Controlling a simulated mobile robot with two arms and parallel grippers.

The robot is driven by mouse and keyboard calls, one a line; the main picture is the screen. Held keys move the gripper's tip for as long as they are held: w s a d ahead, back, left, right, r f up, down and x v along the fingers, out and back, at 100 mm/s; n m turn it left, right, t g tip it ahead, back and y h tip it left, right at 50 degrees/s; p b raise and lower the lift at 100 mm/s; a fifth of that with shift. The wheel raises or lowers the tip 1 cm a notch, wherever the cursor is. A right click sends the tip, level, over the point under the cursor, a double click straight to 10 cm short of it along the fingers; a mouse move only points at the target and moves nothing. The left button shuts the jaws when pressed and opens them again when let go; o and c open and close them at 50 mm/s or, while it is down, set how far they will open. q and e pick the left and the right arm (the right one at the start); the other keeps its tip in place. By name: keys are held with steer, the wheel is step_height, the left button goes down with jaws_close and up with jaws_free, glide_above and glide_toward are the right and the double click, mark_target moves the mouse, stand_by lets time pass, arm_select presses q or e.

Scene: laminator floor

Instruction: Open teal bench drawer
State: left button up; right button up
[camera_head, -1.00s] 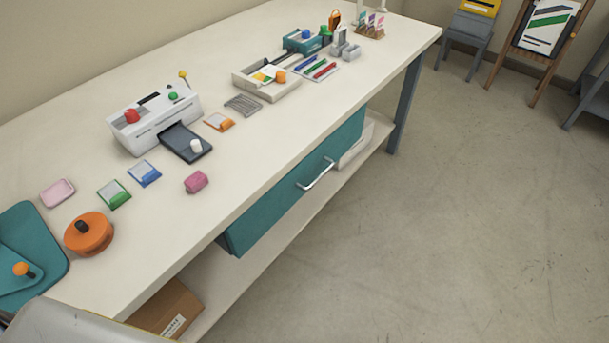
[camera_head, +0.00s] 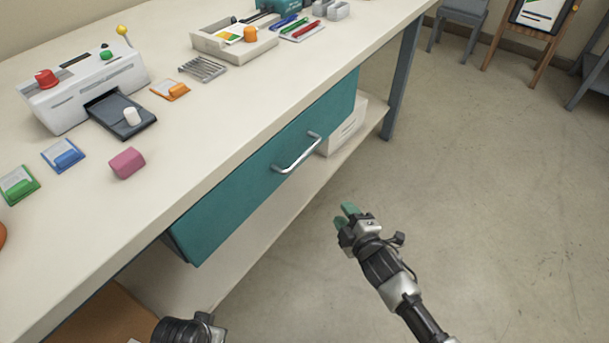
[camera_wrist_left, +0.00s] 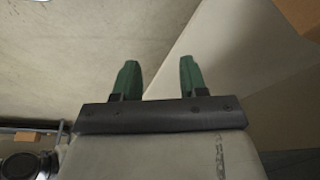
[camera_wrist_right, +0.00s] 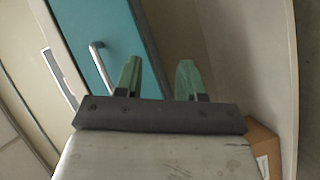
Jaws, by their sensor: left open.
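The teal drawer (camera_head: 237,197) is shut under the bench top, with a silver bar handle (camera_head: 297,155) on its front. In the right wrist view the drawer front (camera_wrist_right: 110,32) and its handle (camera_wrist_right: 101,62) show beyond the fingers, to the left. My right gripper (camera_head: 347,213) is open and empty, with green fingertips, in front of the drawer, below and right of the handle and apart from it. It shows open in the right wrist view (camera_wrist_right: 158,80). My left gripper (camera_wrist_left: 156,80) is open and empty in the left wrist view. In the head view its fingers are not visible.
The white bench top (camera_head: 215,115) holds a laminator (camera_head: 85,85), a pink block (camera_head: 127,163), colored cards and a tray (camera_head: 233,45).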

mark_target(305, 152)
steer(key=a+r+n+t+y+b, duration=0.2)
steer(key=a+r+n+y+b, duration=0.25)
steer(key=r, duration=0.55)
steer(key=shift+n+h, duration=0.25)
steer(key=shift+n, duration=0.2)
steer(key=x, duration=1.1)
steer(key=shift+w+d+f, duration=0.1)
steer(key=shift+w+d, duration=0.05)
steer(key=shift+d, duration=0.05)
arm_select(q)
steer(key=shift+t, duration=0.3)
steer(key=v, duration=0.5)
steer(key=shift+s+a+r, duration=0.1)
steer(key=shift+s+a, duration=0.05)
arm_select(e)
jaws_close()
